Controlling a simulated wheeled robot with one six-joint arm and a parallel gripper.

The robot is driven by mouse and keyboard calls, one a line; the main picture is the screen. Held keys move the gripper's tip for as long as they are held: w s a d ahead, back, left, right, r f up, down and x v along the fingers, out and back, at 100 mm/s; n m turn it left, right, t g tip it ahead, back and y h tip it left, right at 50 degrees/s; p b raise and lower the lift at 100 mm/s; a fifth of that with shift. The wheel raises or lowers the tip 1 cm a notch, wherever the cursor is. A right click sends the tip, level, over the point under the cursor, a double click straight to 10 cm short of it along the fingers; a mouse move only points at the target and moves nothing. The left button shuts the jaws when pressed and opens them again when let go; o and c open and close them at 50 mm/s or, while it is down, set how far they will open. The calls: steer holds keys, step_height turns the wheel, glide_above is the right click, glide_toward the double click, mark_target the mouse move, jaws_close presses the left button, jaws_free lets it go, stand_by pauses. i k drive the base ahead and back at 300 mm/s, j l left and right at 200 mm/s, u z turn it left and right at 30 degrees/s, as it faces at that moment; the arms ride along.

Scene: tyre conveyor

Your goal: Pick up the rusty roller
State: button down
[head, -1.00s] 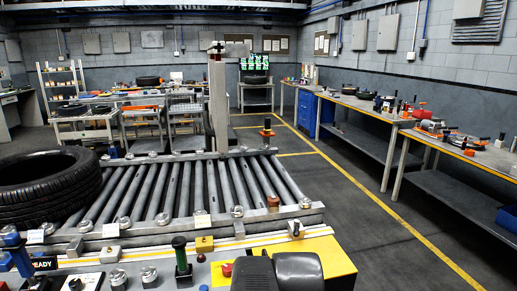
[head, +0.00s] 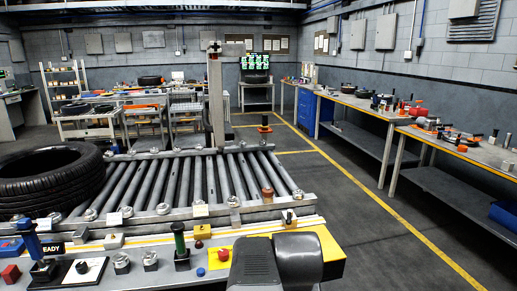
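A small rusty brown cylinder (head: 268,194), which looks like the rusty roller, stands upright near the right front of the roller conveyor (head: 170,209). It is close to the front rail; its exact seat is too small to tell. Two dark grey rounded parts, which seem to be my own arm, rise at the bottom middle, on the near side of the control panel. No gripper fingertips show, so I cannot see whether my gripper is open or shut. The roller stands apart from these dark parts, with the panel between.
A black tyre (head: 48,177) lies on the conveyor's left end. The panel holds a green-handled lever (head: 180,240), a blue-handled lever (head: 31,238) and several knobs. A tall grey post (head: 215,103) stands behind.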

mark_target(267, 192)
steer(key=i+u, duration=0.15)
steer(key=i, duration=0.45)
steer(key=i+l+u, duration=0.2)
steer(key=i, duration=0.35)
steer(key=i+j, duration=0.05)
steer(key=j, duration=0.05)
